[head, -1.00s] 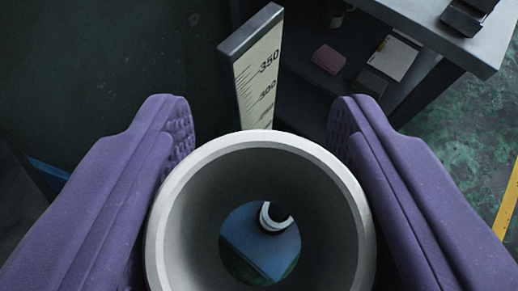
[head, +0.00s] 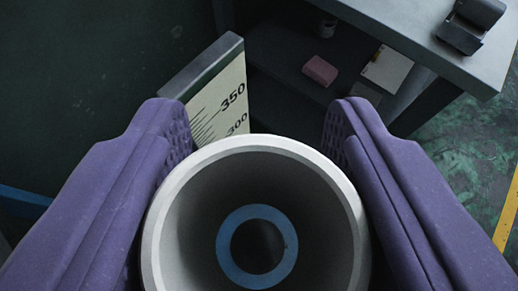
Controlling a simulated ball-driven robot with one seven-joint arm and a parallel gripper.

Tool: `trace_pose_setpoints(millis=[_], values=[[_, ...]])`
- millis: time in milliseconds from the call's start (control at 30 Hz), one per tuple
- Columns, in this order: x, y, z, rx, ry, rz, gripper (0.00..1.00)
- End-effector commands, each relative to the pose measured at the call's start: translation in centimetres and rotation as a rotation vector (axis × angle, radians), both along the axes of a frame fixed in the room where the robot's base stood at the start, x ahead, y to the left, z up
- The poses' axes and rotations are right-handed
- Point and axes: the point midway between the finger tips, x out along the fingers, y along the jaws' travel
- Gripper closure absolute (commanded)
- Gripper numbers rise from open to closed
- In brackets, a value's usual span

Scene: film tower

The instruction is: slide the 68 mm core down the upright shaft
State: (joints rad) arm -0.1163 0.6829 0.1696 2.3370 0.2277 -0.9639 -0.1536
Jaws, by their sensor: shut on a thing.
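The pale grey core (head: 160,225), a thick-walled tube, is at the bottom middle, and I look down its bore. My gripper (head: 260,140) is shut on it, with one purple finger on each side. Through the bore's far opening I see a blue ring (head: 227,250) around a dark round shape (head: 257,247), nearly centred. The dark shape may be the top of the upright shaft seen end-on. I cannot tell whether the shaft is inside the core or still below it.
An upright scale board (head: 222,100) marked 300 and 350 stands just behind the core, to the left. A grey bench (head: 400,35) with a dark holder (head: 470,25) is at the upper right. Its lower shelf carries a reddish block (head: 320,70) and a pale pad (head: 390,68).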

Motion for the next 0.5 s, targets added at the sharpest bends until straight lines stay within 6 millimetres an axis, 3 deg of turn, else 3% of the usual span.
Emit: trace_pose_setpoints(millis=[500], values=[[0.0,0.0,-4.6,-0.001,0.000,0.000,0.80]])
